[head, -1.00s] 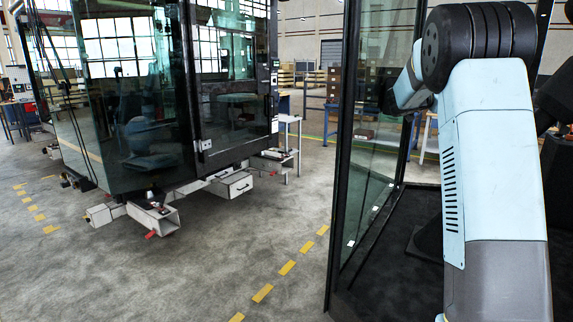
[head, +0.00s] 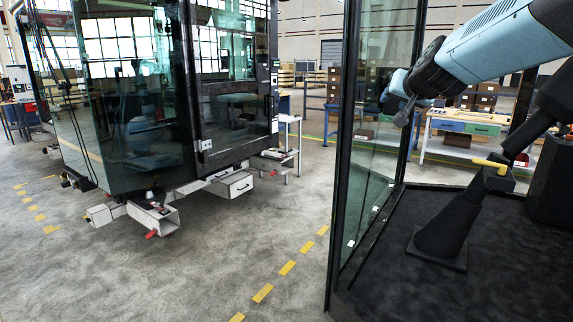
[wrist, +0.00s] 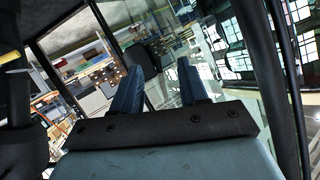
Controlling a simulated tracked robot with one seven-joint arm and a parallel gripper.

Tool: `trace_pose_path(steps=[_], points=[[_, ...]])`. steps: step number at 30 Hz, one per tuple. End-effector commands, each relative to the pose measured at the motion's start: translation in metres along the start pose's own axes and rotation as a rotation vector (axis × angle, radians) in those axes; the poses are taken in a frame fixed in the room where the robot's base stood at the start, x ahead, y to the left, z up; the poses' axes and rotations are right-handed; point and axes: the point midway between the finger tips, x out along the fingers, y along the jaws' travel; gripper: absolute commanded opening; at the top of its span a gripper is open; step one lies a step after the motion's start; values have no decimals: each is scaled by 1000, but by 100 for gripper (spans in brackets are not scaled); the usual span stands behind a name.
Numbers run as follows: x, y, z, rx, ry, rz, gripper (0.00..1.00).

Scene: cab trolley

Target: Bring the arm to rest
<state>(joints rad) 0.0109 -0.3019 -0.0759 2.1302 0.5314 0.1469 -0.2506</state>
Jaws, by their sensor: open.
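My arm comes in from the upper right of the head view and reaches left towards the glass panel of the near cab. My gripper (head: 404,108) is at its far end, small in that view, close to the glass. In the wrist view my gripper (wrist: 158,84) shows two blue fingers standing apart with nothing between them. The glass panel (wrist: 200,45) and dark frame bars lie beyond the fingers. I cannot tell the exact gap between the gripper and the glass.
A black pedestal (head: 440,243) with a yellow handle (head: 491,166) stands on the dark cab floor (head: 400,290). A dark post (head: 345,150) edges the glass. A workbench (head: 470,125) is behind. Another glazed cab (head: 150,130) stands left, with open concrete floor (head: 220,260) between.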

Motion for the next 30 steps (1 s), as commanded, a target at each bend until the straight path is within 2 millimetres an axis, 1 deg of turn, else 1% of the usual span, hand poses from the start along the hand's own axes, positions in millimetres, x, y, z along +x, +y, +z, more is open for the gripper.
trace_pose_path(steps=[1, 4, 5, 6, 8, 9, 11, 12, 15, 18, 21, 24, 30], points=[[-18, -5, 19, -25, -49, -17, 43], [-49, -8, 59, -74, -161, -36, 43], [-58, -8, 72, -89, -195, -37, 43], [-71, -8, 89, -109, -240, -38, 43], [-90, -5, 114, -141, -306, -34, 43], [-103, -2, 131, -162, -350, -29, 43], [-123, 4, 156, -191, -416, -15, 43], [-136, 8, 172, -210, -457, -2, 43], [-164, 22, 207, -253, -550, 36, 43], [-186, 34, 233, -285, -620, 74, 43], [-199, 44, 249, -304, -665, 102, 43], [-206, 48, 257, -313, -687, 118, 43], [-206, 49, 258, -313, -689, 119, 43]])
